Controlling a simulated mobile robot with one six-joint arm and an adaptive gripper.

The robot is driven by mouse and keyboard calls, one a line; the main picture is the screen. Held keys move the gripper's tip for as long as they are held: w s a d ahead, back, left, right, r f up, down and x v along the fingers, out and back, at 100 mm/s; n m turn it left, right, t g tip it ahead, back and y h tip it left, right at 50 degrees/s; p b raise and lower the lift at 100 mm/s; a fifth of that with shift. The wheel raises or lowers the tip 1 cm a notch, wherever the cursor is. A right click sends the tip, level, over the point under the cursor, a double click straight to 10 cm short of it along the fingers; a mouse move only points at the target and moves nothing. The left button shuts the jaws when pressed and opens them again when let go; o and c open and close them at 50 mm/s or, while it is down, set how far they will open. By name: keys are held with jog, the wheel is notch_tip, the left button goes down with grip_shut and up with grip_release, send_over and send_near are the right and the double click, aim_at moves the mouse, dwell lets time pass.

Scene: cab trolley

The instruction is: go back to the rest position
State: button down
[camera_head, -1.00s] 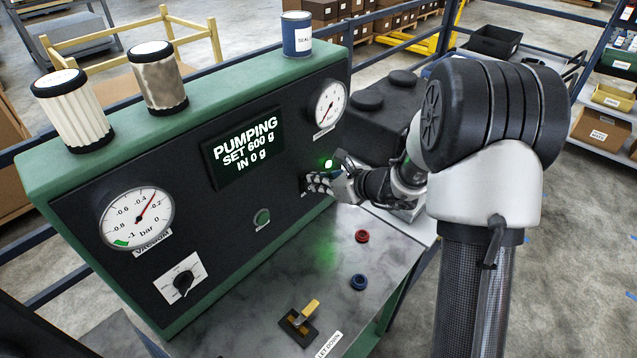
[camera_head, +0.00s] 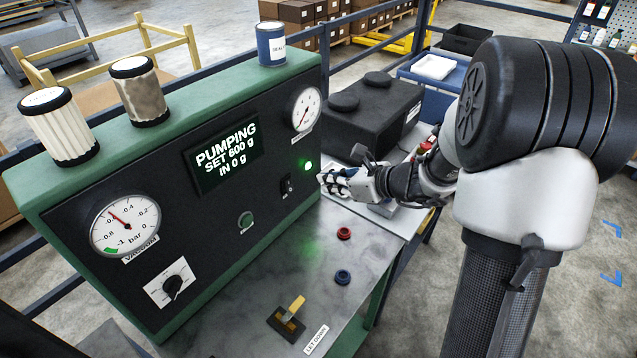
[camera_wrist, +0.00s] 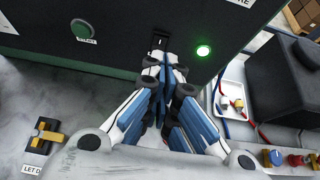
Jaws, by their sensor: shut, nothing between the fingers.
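My gripper (camera_head: 326,182) is shut and empty. In the head view its fingertips are just off the black front panel, to the right of a black rocker switch (camera_head: 287,186) and below a lit green lamp (camera_head: 308,166). In the wrist view the closed fingers (camera_wrist: 165,65) point at the panel, with the switch (camera_wrist: 159,42) just beyond the tips and the lamp (camera_wrist: 203,50) to their right. The display (camera_head: 228,156) reads "PUMPING SET 600 g IN 0 g". The vacuum gauge (camera_head: 125,224) needle points up and left.
A yellow-handled let-down lever (camera_head: 289,317), a red ring (camera_head: 344,233) and a blue ring (camera_head: 343,277) are on the grey worktop. Two canisters and a blue seal tin (camera_head: 271,44) stand on the green cabinet top. A black box (camera_head: 375,115) is behind my gripper.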

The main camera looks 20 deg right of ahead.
jog(key=shift+s+d+r, duration=0.25)
jog(key=shift+s+r, duration=0.05)
jog(key=shift+r, duration=0.1)
jog(key=shift+s, duration=0.1)
jog(key=s+a+r+n+g+b, duration=0.1)
jog(key=s+a+r+n+g, duration=0.2)
jog(key=s+a+n, duration=0.4)
jog(key=s+a+r+n+g, duration=0.25)
jog(key=s+a+n, duration=0.25)
jog(key=s+n, duration=0.45)
jog(key=s+d+n+h+b, duration=0.1)
jog(key=s+d+n+h, duration=0.2)
jog(key=s+n, duration=0.3)
jog(key=s+d+n+h, duration=0.3)
jog(key=s+n+h, duration=0.1)
jog(key=s+n, duration=0.2)
jog(key=shift+s+d+r+b, duration=0.25)
jog(key=shift+s+b, duration=0.15)
jog(key=shift+s, duration=0.5)
